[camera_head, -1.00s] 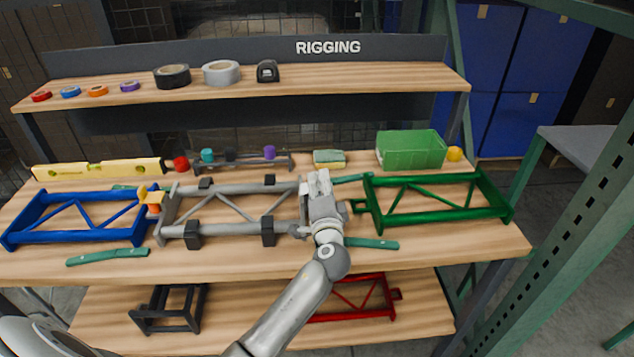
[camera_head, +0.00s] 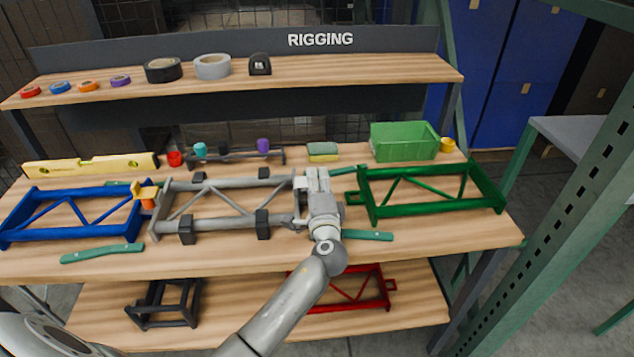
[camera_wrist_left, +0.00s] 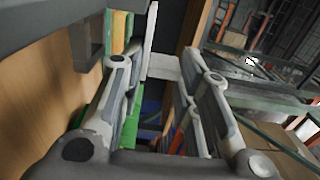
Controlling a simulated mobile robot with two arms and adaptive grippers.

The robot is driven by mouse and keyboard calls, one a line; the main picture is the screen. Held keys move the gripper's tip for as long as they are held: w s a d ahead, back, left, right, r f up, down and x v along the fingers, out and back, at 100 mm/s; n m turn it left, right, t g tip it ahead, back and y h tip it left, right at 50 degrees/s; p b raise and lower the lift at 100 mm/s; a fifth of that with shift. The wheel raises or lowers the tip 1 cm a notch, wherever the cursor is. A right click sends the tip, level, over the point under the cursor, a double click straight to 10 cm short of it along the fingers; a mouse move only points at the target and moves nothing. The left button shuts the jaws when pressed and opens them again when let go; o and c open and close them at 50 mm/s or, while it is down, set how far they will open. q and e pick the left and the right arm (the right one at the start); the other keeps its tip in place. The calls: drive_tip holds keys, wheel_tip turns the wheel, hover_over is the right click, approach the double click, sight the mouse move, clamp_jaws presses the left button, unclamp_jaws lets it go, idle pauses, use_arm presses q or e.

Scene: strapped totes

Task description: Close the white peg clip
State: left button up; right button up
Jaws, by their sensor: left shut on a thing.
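The white peg clip (camera_wrist_left: 165,67) shows as a pale bar between my left fingertips in the left wrist view. In the head view a small pale part of the clip (camera_head: 299,186) shows at the right end of the grey truss (camera_head: 222,183), facing the green truss (camera_head: 425,210). My left gripper (camera_head: 316,178) is over this joint and shut on the clip. Its fingers also show in the left wrist view (camera_wrist_left: 163,62). The gripper hides much of the clip, so I cannot tell whether it is closed. My right gripper is out of view.
An orange and yellow clip (camera_head: 147,196) joins the blue truss (camera_head: 75,190) and grey truss. A green bin (camera_head: 405,142), a sponge (camera_head: 322,152) and a yellow level (camera_head: 90,165) stand behind. A green rack post (camera_head: 560,230) rises at right.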

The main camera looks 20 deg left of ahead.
use_arm(q)
drive_tip(key=o, duration=0.9)
drive_tip(key=shift+a+r, duration=0.1)
drive_tip(key=shift+r, duration=0.3)
drive_tip(key=shift+f, duration=0.25)
drive_tip(key=v, duration=1.2)
